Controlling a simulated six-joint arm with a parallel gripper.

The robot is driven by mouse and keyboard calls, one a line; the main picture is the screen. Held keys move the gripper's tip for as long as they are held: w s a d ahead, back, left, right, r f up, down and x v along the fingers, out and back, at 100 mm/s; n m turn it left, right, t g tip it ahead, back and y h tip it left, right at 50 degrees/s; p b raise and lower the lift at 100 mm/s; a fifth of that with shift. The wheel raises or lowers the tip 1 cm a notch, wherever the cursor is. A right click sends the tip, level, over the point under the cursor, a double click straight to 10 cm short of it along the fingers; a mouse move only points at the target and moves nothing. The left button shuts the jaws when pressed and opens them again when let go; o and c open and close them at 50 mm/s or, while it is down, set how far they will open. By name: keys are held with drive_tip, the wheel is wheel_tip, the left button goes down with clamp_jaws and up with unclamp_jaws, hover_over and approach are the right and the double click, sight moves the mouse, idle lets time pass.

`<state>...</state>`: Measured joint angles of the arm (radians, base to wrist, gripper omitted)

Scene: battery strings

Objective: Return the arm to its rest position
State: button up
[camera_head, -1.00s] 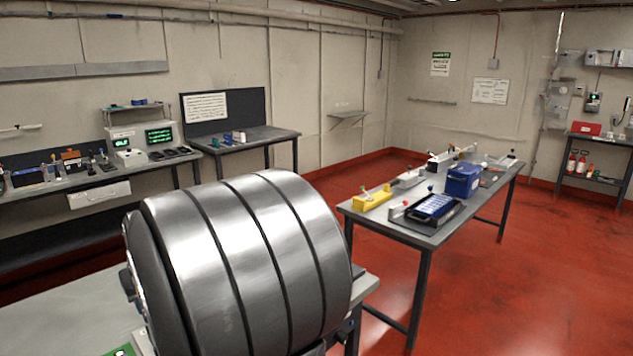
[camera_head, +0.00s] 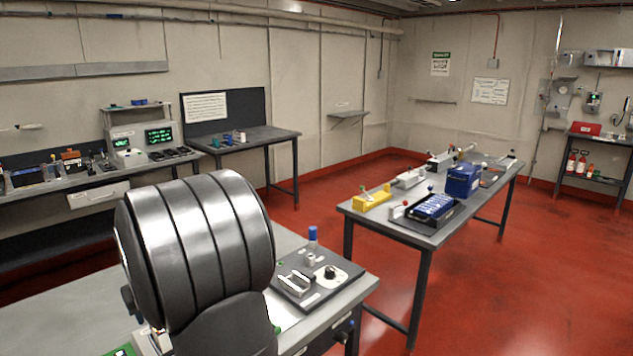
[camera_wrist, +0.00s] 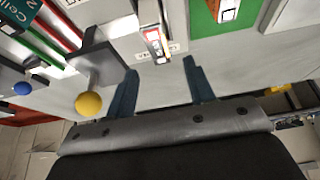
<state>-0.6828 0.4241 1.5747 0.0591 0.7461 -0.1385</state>
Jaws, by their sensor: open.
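My arm (camera_head: 200,250) fills the lower left of the head view as a banded grey segment above the near bench. My gripper (camera_wrist: 158,88) shows in the wrist view with two blue fingers apart and nothing between them. It is over a grey surface, near a yellow ball knob (camera_wrist: 88,103) and a small white block with a red and white label (camera_wrist: 155,42). The gripper itself is hidden in the head view.
The near bench (camera_head: 345,290) bears a dark panel (camera_head: 315,278) with a knob and a blue-topped post. A table (camera_head: 425,238) with a blue box (camera_head: 463,180) and yellow block (camera_head: 371,197) stands to the right. Red floor (camera_head: 560,270) is clear.

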wheel_tip(320, 180, up, 4)
drive_tip(key=shift+f, duration=0.1)
drive_tip(key=s+a+f, duration=0.2)
drive_tip(key=s+a, duration=0.5)
drive_tip(key=a, duration=0.4)
drive_tip(key=shift+s+f, duration=0.15)
drive_tip(key=shift+s, duration=0.15)
drive_tip(key=w+d, duration=0.2)
drive_tip(key=d, duration=0.1)
drive_tip(key=w+d+r, duration=0.1)
drive_tip(key=w+d, duration=0.1)
drive_tip(key=d, duration=0.2)
drive_tip(key=w+d+r, duration=0.1)
drive_tip(key=w+d, duration=0.2)
drive_tip(key=shift+w+d, duration=0.1)
drive_tip(key=shift+d, duration=0.05)
drive_tip(key=f, duration=0.7)
drive_tip(key=shift+w+d+f, duration=0.2)
drive_tip(key=shift+d+f, duration=0.1)
drive_tip(key=shift+d, duration=0.05)
drive_tip(key=shift+r, duration=0.1)
drive_tip(key=r, duration=0.5)
drive_tip(key=a+r, duration=0.1)
drive_tip(key=r, duration=0.1)
drive_tip(key=shift+s+r, duration=0.25)
drive_tip(key=shift+r, duration=0.05)
drive_tip(key=s+a+f, duration=0.2)
drive_tip(key=s+a, duration=0.4)
drive_tip(key=a, duration=0.4)
drive_tip(key=shift+s, duration=0.4)
